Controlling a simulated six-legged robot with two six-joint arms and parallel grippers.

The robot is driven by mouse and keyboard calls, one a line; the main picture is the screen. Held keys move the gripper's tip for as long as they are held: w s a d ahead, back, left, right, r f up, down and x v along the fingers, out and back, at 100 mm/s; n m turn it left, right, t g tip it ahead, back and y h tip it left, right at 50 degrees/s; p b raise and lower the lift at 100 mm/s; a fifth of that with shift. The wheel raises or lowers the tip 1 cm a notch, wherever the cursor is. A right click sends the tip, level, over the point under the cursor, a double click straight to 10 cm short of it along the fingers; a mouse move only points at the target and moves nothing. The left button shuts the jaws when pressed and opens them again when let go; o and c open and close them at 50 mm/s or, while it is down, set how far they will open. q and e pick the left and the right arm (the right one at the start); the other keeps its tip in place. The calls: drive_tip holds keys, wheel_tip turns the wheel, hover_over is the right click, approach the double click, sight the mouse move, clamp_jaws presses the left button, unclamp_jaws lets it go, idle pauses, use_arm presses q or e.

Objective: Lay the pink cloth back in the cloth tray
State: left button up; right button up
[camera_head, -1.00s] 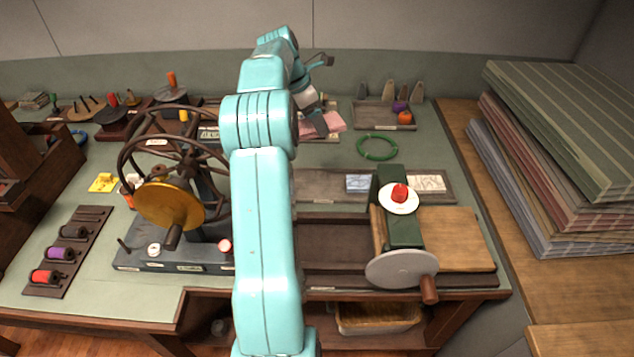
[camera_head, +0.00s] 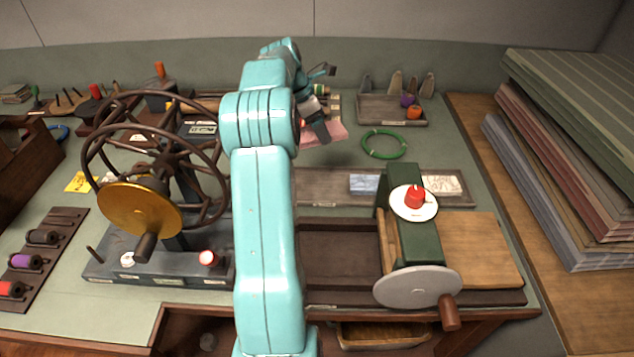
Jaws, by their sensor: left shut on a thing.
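The pink cloth (camera_head: 333,134) shows beside my left gripper (camera_head: 320,133), whose dark finger crosses it. The gripper is shut on the cloth, but its grip is partly hidden by my turquoise arm. The cloth appears to be above the green bench top, behind the long brown cloth tray (camera_head: 327,192). That tray holds a folded blue cloth (camera_head: 364,184) and a pale patterned cloth (camera_head: 441,184) on its right part. Its left part looks bare, and my arm hides its left end. My right gripper is not in view.
A green ring (camera_head: 384,144) lies right of the pink cloth. A hand-cranked machine (camera_head: 420,245) with a red knob stands in front of the cloth tray. A spoked wheel (camera_head: 160,160) stands left of my arm.

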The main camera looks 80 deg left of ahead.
use_arm(q)
hover_over(322, 184)
drive_tip(key=s, duration=0.2)
drive_tip(key=f, duration=1.4)
drive_tip(key=shift+w+d, duration=0.15)
drive_tip(key=shift+w, duration=0.05)
wheel_tip(322, 184, down, 4)
drive_tip(key=shift+r, duration=0.25)
drive_tip(key=shift+f+b, duration=0.1)
drive_tip(key=shift+b, duration=0.2)
drive_tip(key=o, duration=1.1)
drive_tip(key=shift+o, duration=0.2)
